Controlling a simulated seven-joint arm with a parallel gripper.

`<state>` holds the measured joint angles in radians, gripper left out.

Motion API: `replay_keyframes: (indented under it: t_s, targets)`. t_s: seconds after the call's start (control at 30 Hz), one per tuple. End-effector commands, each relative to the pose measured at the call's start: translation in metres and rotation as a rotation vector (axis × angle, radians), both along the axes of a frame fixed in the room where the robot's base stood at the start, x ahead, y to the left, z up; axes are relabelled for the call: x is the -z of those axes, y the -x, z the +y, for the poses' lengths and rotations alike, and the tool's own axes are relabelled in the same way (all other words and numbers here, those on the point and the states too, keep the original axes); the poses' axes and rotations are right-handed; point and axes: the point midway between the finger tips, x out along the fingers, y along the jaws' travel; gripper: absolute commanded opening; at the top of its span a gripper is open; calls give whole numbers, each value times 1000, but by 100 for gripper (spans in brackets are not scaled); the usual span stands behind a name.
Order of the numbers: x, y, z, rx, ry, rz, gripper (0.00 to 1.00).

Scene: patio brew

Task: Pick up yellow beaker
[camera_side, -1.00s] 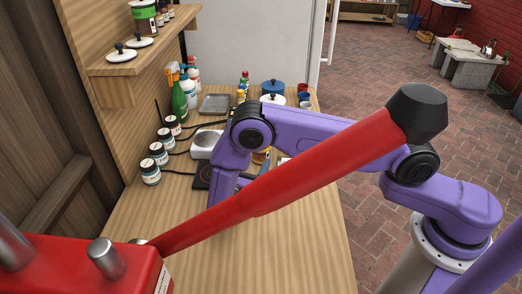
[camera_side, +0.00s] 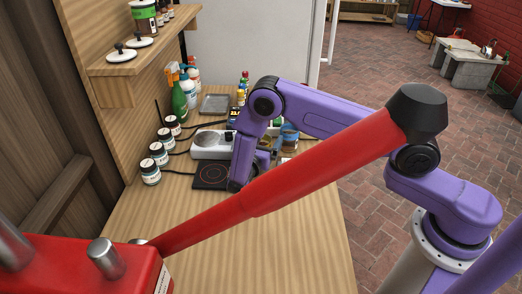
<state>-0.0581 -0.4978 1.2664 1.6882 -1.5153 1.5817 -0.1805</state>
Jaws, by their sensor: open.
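My gripper (camera_side: 266,156) is a purple end piece just left of and below that vessel, partly hidden behind my wrist and the red bar. It is open, and no object shows between its fingers. Whether it touches the vessel cannot be told.
A black hotplate (camera_side: 210,174) and a white device with a round pan (camera_side: 210,144) stand left of my wrist. Several labelled jars (camera_side: 159,153) line the left wall, with spray bottles (camera_side: 178,98) behind. A red bar (camera_side: 300,175) crosses the view.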

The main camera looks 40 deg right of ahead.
Motion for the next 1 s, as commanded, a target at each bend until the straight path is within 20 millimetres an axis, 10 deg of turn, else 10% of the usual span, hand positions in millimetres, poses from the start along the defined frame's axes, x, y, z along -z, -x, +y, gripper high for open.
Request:
replay_keyframes:
  t_s: [0.2,0.43,1.0]
  targets:
    - [0,-1,-1,0,0,0,93]
    - [0,0,0,-1,0,0,29]
    - [-8,-1,0,-1,0,-1,29]
